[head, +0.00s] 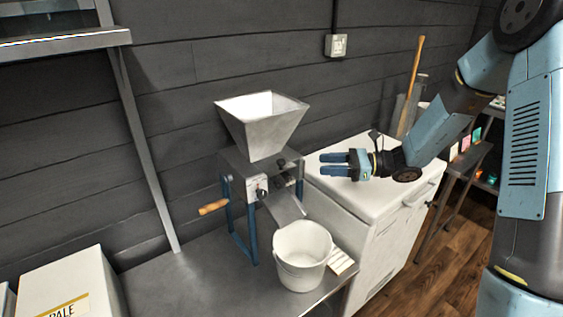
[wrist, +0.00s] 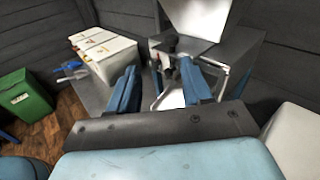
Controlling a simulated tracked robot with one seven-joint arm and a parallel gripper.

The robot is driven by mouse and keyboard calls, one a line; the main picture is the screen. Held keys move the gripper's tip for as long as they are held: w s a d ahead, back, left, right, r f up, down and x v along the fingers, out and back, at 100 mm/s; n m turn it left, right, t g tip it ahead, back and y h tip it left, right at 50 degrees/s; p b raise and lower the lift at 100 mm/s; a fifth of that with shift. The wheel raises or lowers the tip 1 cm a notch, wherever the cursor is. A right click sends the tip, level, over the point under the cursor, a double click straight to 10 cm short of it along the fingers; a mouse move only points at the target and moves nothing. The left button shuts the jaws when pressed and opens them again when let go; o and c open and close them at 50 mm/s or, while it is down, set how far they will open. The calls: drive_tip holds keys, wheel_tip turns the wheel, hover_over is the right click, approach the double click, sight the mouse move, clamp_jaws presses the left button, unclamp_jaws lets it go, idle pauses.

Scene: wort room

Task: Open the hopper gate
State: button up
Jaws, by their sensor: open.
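A grain mill (head: 268,185) with a pale metal hopper (head: 262,122) on top stands on a grey bench. A small dark knob (head: 281,162) shows on the mill below the hopper; I cannot tell whether it belongs to the gate, nor how the gate is set. My gripper (head: 322,165) is open and empty, to the right of the mill, with its fingers pointing left at it. A gap shows between fingers and mill. In the wrist view, the hopper (wrist: 196,16) is ahead, above and beyond my open gripper (wrist: 158,82).
A white bucket (head: 302,258) stands below the mill's chute (head: 284,208). A wooden crank handle (head: 214,207) sticks out left. A white cabinet (head: 365,195) is under my gripper. White boxes (wrist: 103,55) and a green bin (wrist: 25,95) are at the wrist view's left.

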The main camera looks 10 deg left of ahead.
sight(281, 160)
drive_tip(key=shift+m+t+y, duration=0.4)
drive_tip(key=shift+m+y, duration=0.1)
drive_tip(key=shift+m, duration=0.2)
drive_tip(key=a, duration=0.9)
drive_tip(key=a+f, duration=0.1)
drive_tip(key=a, duration=0.4)
drive_tip(key=shift+w+a+f, duration=0.1)
drive_tip(key=shift+w, duration=0.05)
clamp_jaws()
